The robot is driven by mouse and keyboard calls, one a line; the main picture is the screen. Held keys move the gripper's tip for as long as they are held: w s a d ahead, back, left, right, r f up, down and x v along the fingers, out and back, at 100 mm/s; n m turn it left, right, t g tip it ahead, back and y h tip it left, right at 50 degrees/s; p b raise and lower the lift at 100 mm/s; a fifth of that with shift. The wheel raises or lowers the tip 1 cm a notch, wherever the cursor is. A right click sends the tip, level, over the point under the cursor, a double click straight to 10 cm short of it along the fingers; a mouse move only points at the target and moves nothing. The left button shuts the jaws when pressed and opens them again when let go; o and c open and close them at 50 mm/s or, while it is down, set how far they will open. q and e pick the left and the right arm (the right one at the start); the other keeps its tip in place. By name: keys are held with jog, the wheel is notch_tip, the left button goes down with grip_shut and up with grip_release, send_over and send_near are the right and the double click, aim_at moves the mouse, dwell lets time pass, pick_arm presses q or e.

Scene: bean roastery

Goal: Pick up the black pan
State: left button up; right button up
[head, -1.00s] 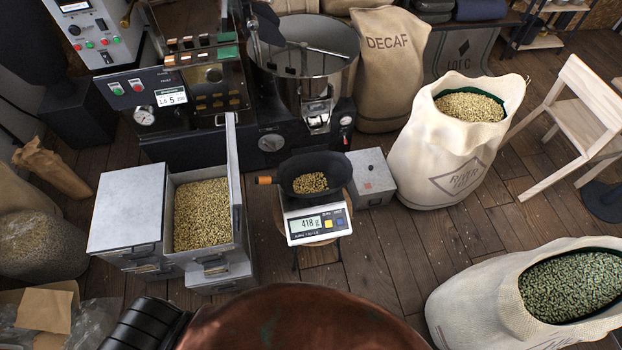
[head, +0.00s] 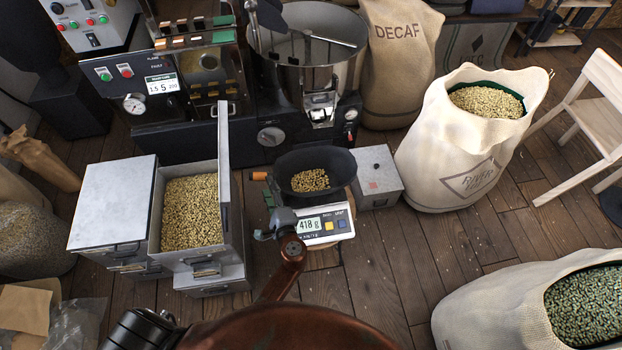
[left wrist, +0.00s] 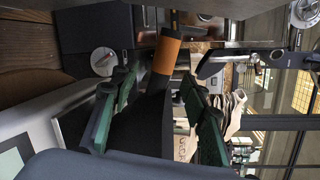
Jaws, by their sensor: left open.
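The black pan (head: 330,168) holds some pale beans and rests on a white digital scale (head: 326,238) that reads 418 g. Its orange-tipped handle (head: 259,176) points left. My left gripper (head: 272,212) is open and empty, just in front of the handle and the pan's left side. In the left wrist view, the orange grip (left wrist: 166,55) and its dark neck appear between the spread green-padded fingers (left wrist: 152,92); I cannot tell whether they touch. My right gripper is not in view.
An open metal drawer of beans (head: 190,212) stands left of the scale. A grey metal box (head: 378,178) is close to the pan's right. The roaster (head: 305,60) is behind. A white sack (head: 455,150) stands at right. Floor in front of the scale is partly clear.

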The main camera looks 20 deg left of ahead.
pick_arm(q)
jog(key=b+x, duration=0.1)
jog(key=x, duration=0.3)
jog(key=shift+w+a, duration=0.1)
jog(key=shift+w, duration=0.25)
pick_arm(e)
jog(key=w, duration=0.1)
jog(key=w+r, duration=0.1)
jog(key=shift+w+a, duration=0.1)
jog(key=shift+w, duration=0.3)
pick_arm(q)
jog(key=shift+c, duration=0.7)
grip_shut()
jog(key=shift+r, duration=0.1)
